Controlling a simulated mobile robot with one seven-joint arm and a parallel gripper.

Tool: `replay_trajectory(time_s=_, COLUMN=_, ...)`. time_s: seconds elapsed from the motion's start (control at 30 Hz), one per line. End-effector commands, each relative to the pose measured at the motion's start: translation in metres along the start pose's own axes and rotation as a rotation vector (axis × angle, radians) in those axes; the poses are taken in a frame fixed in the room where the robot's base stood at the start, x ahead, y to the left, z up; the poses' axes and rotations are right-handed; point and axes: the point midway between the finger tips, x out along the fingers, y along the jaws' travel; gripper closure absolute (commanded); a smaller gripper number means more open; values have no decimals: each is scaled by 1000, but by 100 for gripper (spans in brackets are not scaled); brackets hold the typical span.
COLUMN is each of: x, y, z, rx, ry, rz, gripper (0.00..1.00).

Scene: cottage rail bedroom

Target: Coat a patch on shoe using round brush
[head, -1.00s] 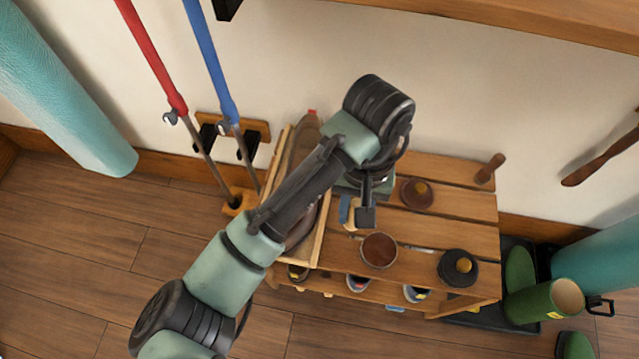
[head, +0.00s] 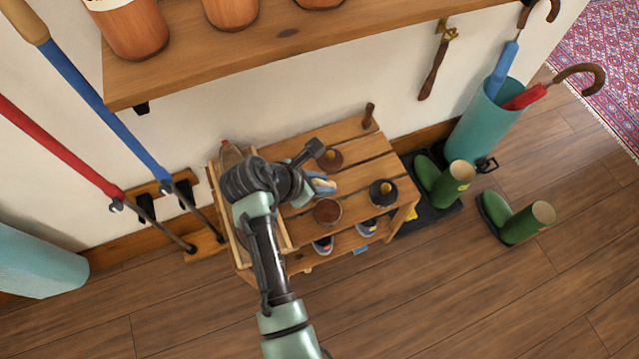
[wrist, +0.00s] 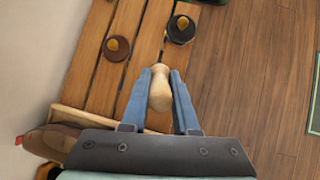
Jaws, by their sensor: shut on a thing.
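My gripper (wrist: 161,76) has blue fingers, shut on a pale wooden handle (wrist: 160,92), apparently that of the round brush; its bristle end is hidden. In the head view my gripper (head: 321,185) hangs over the slatted bench, just behind an open tin of brown polish (head: 327,212). A brown shoe (wrist: 42,141) lies in a wooden tray (wrist: 72,117) left of my gripper in the wrist view. In the head view my arm covers most of the shoe (head: 230,154). The polish tin is not clearly visible in the wrist view.
A black round piece with an orange knob (head: 383,192) and a brown one (head: 330,160) sit on the bench (head: 355,173). Several shoes stand on its lower shelf. Green boots (head: 455,180) stand at right; a thick wooden shelf (head: 300,48) overhangs behind. The floor in front is clear.

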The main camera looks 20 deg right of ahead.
Motion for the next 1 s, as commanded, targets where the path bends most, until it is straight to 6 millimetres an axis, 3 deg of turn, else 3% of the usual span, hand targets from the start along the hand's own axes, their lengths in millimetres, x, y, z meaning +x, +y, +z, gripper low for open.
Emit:
replay_trajectory(time_s=0.3, x=3, y=-15, z=-21, rx=-168, ry=-53, rz=146, gripper=100)
replay_trajectory(time_s=0.57, x=11, y=-16, z=-29, rx=-173, ry=-55, rz=155, gripper=100)
replay_trajectory(time_s=1.0, x=41, y=-18, z=-51, rx=-172, ry=-55, rz=155, gripper=100)
